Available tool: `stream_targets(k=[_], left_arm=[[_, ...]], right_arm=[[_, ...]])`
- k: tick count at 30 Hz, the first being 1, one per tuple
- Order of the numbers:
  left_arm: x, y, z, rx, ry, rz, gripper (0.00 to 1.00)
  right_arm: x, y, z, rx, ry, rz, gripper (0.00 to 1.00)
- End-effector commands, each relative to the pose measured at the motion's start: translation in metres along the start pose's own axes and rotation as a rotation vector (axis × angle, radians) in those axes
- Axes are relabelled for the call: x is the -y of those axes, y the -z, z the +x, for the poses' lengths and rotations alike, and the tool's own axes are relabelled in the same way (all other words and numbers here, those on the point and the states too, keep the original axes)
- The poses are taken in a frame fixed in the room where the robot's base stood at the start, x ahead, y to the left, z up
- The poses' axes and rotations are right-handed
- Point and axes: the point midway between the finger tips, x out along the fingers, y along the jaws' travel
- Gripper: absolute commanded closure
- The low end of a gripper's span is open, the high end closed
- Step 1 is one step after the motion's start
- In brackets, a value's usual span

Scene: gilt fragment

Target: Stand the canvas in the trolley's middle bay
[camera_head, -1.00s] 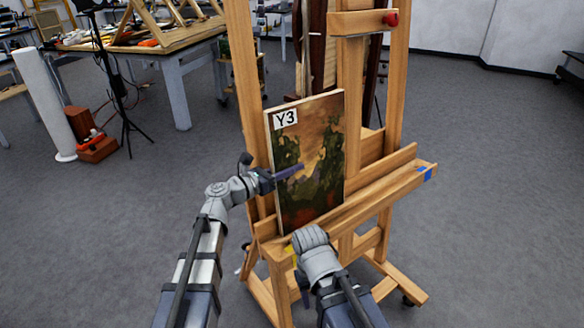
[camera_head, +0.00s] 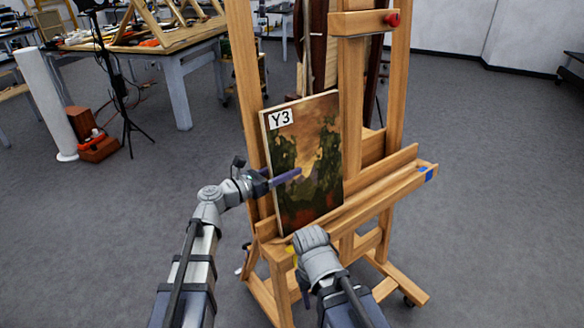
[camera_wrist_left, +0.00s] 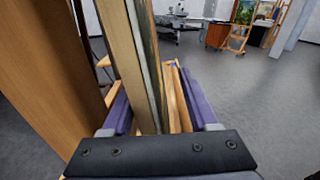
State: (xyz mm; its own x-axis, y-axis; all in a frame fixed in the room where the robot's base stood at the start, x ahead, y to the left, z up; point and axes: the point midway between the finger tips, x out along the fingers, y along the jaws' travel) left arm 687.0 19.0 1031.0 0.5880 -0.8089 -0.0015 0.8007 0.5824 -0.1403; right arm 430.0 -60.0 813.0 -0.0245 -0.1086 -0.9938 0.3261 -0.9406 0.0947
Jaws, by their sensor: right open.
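The canvas (camera_head: 314,150), a dark landscape painting with a "Y3" label, leans upright on the ledge of the wooden easel (camera_head: 395,195). My left gripper (camera_head: 290,177) is at the canvas's left edge, one purple finger in front of the painted face. In the left wrist view, the canvas edge (camera_wrist_left: 148,75) stands between the fingers of my left gripper (camera_wrist_left: 158,112), with a gap showing on its painted side. The rear finger lies close to the canvas back; contact is unclear. My right gripper (camera_head: 314,250) is open, low before the ledge, its fingers mostly hidden. No trolley bay can be made out.
The easel's posts and wheeled feet stand close around the canvas. A workbench (camera_head: 175,68) with frames, a black tripod (camera_head: 125,95) and a white column (camera_head: 48,103) are at the back left.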

Motion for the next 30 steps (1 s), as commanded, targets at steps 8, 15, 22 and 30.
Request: stream_targets(k=[8,15,22,30], left_arm=[[0.001,0.000,-0.044,0.001,-0.001,0.000,0.40],[0.001,0.000,-0.057,0.001,0.001,0.000,0.40],[0.001,0.000,-0.057,0.001,0.001,0.000,0.40],[0.000,0.000,-0.056,0.001,0.001,0.000,0.40]], right_arm=[[0.000,0.000,0.000,0.000,0.000,0.000,0.50],[0.000,0.000,0.000,0.000,0.000,0.000,0.50],[0.000,0.000,0.000,0.000,0.000,0.000,0.50],[0.000,0.000,0.000,0.000,0.000,0.000,0.50]])
